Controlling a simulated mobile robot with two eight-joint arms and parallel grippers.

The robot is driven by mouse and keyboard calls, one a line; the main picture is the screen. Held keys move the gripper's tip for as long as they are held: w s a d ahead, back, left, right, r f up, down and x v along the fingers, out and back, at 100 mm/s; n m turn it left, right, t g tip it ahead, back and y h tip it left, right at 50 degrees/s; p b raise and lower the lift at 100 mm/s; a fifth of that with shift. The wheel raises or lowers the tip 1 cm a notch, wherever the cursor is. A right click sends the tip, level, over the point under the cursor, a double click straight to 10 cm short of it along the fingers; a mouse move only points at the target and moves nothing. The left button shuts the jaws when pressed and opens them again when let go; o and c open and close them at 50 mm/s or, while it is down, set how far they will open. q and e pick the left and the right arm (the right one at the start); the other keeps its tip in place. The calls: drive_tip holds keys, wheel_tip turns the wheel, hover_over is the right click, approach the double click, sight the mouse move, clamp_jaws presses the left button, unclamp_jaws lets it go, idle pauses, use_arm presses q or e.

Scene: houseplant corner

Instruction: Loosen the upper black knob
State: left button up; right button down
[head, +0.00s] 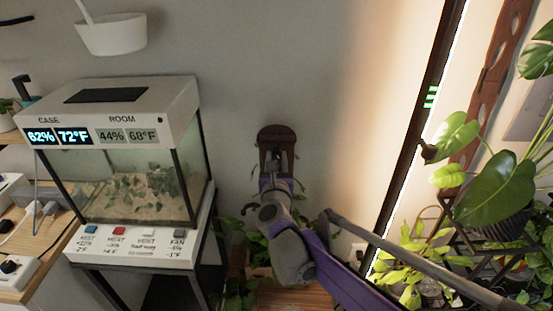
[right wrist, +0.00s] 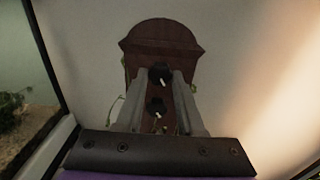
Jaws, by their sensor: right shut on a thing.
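A brown wooden plaque (head: 277,132) with an arched top is on the wall, and it fills the upper middle of the right wrist view (right wrist: 162,38). It carries an upper black knob (right wrist: 160,72) and a lower black knob (right wrist: 156,105), each with a small pale pointer mark. My right gripper (head: 278,152) reaches up to the plaque. In the right wrist view its two grey fingers (right wrist: 163,76) are shut on the upper black knob, one on each side. The lower knob sits between the fingers, nearer the palm in the picture. In the head view my gripper hides the knobs. My left gripper is not in view.
A glass terrarium (head: 130,180) stands left of my right arm on a stand with colored buttons. Leafy plants (head: 490,190) crowd the right side, and a trailing plant (head: 240,285) is below my gripper. Bare wall surrounds the plaque. A white hanging pot (head: 110,35) is at upper left.

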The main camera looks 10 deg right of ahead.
drive_tip(key=n+p, duration=0.1)
drive_tip(key=n, duration=0.6)
drive_tip(key=shift+n+p, duration=0.3)
drive_tip(key=shift+p, duration=0.05)
drive_tip(key=n, duration=0.4)
drive_tip(key=shift+d+n, duration=0.1)
drive_tip(key=shift+n, duration=0.2)
drive_tip(key=n, duration=0.3)
drive_tip(key=shift+n, duration=0.3)
drive_tip(key=n, duration=0.3)
drive_tip(key=shift+r+n, duration=0.1)
drive_tip(key=shift+n, duration=0.2)
drive_tip(key=n, duration=0.3)
drive_tip(key=shift+n, duration=0.3)
drive_tip(key=n+b, duration=0.1)
drive_tip(key=n, duration=0.5)
drive_tip(key=shift+n, duration=0.6)
